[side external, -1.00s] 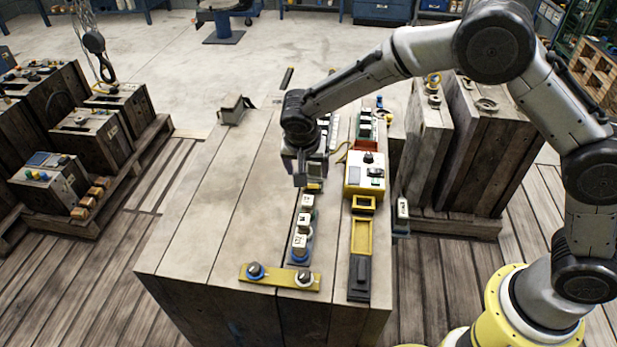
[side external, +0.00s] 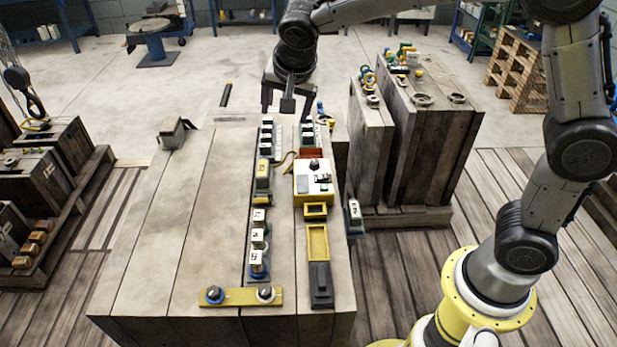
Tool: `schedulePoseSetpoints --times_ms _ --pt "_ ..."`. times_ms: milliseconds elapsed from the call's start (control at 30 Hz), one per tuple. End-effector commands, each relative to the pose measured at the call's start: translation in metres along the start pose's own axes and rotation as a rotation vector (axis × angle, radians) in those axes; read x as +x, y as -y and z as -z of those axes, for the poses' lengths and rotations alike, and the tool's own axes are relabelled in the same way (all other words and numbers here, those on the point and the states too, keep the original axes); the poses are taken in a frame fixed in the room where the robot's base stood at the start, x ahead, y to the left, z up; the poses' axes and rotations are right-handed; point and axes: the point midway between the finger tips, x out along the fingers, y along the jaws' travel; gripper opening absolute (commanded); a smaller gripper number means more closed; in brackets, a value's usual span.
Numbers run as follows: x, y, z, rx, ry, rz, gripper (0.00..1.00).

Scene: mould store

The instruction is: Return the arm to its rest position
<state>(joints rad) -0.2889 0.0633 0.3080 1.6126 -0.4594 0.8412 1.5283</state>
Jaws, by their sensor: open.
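My gripper (side external: 286,108) is open and empty. It hangs above the far end of the wooden work table (side external: 175,235), apart from the things on it. Its fingers point down. Below and nearer the camera, a row of white-topped blocks (side external: 258,238) runs along the table. A yellowish block (side external: 263,176) stands farther back in that row. A white and yellow control box (side external: 314,180) sits to the right of the row.
A yellow bar with two knobs (side external: 240,297) lies at the table's near edge. Tall wooden crates (side external: 425,150) stand to the right. More crates (side external: 60,150) stand on a pallet at the left. The table's left part is mostly clear.

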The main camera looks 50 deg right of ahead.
Motion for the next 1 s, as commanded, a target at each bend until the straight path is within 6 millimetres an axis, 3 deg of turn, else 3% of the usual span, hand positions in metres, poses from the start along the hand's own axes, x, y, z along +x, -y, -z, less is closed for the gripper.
schedulePoseSetpoints --times_ms 33,200,333,433,600,700,833,1000 --pt "-0.023 -0.019 0.014 0.016 -0.006 0.022 0.82" --pt "-0.081 -0.083 0.030 -0.019 -0.009 0.076 0.82" --pt "-0.114 -0.136 0.024 -0.101 -0.012 0.116 0.82" --pt "-0.132 -0.177 0.008 -0.196 -0.013 0.146 0.82" --pt "-0.139 -0.237 -0.038 -0.447 -0.002 0.194 0.82" --pt "-0.131 -0.256 -0.064 -0.616 0.026 0.209 0.82" --pt "-0.120 -0.265 -0.084 -0.795 0.072 0.215 0.82" --pt "-0.120 -0.265 -0.085 -0.913 0.065 0.225 0.82"
